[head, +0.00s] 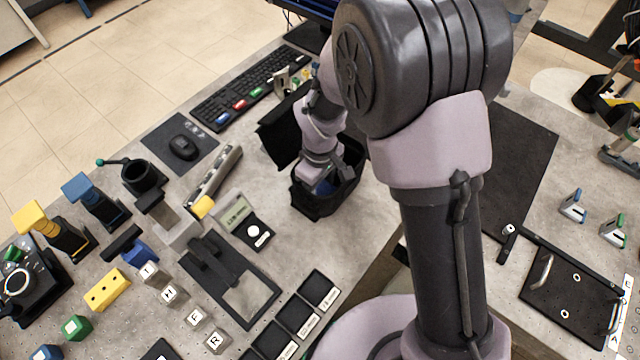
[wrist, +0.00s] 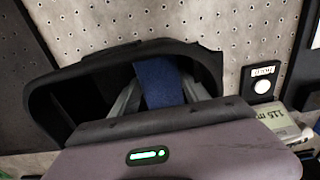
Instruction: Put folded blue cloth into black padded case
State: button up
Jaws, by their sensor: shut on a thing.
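The black padded case (head: 318,207) stands open on the grey bench near the middle of the head view, with its lid raised at the back left. In the wrist view its dark rim (wrist: 60,86) surrounds my fingers. The folded blue cloth (wrist: 160,82) is between the two fingers of my gripper (wrist: 158,95), inside the case opening. A small bit of blue also shows in the case in the head view (head: 325,187). My gripper is shut on the cloth and points down into the case. The cloth's lower end and whether it touches the case floor are hidden.
A small display device (head: 236,213) and a white button box (head: 255,232) stand left of the case. A keyboard (head: 250,88) and mouse (head: 183,147) lie behind. A dark mat (head: 520,170) lies to the right. My arm hides part of the bench.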

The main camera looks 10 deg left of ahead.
jog(key=o, duration=1.4)
notch_tip(320, 180, up, 18)
jog(key=p, duration=0.6)
jog(key=s+d+r+m+t+y+b, duration=0.1)
jog(key=s+d+r+m+t+b, duration=0.15)
jog(key=d+r+m, duration=0.45)
jog(key=s+d+r+m+t+b, duration=0.1)
jog(key=s+d+m, duration=0.2)
jog(key=s, duration=0.1)
jog(key=s+d+m+t+b, duration=0.1)
jog(key=s+d+m, duration=0.2)
jog(key=s, duration=0.1)
jog(key=s+d+r+m+t+y+b, duration=0.1)
jog(key=s+d+m, duration=0.2)
jog(key=s, duration=0.1)
jog(key=shift+s+d+r, duration=0.2)
jog(key=shift+s+r, duration=0.1)
